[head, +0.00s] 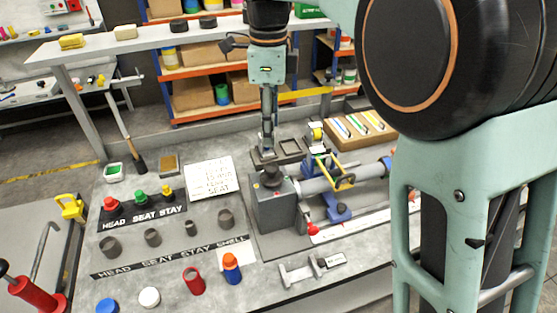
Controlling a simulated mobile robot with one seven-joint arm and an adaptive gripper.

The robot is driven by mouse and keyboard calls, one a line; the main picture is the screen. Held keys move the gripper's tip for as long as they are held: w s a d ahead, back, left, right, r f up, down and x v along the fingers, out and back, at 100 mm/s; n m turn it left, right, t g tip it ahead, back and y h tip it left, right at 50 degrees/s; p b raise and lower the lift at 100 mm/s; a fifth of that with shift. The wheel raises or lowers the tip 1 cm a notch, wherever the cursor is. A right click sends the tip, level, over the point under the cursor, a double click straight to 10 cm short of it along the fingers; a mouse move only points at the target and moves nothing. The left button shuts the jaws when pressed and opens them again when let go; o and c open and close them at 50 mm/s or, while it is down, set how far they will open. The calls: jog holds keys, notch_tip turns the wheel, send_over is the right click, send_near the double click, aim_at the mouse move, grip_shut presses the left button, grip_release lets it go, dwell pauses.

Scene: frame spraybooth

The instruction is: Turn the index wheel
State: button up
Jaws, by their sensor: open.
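A grey block-shaped fixture (276,210) stands on a dark base plate near the middle of the bench. A dark, round, wheel-like part (271,177) sits on its top, with a little red on it; this looks like the index wheel, though it is small here. A grey tube (322,181) runs from the fixture to the right. My gripper (267,152) points down just above the wheel-like part. It is open, seen nearly edge-on, and I see nothing held in it. I cannot tell whether its fingertips touch the wheel.
A yellow-handled clamp (341,178) on a blue base stands close right of the fixture. A caliper-like tool (312,269) lies in front. Several cups and coloured caps stand on the left by the label strips (142,217). A white written card (212,177) lies left of my gripper.

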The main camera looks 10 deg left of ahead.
aim_at(272, 167)
notch_tip(272, 167, down, 11)
jog(key=shift+r, duration=0.1)
dwell(0.4)
jog(key=shift+c, duration=0.5)
jog(key=c, duration=1.1)
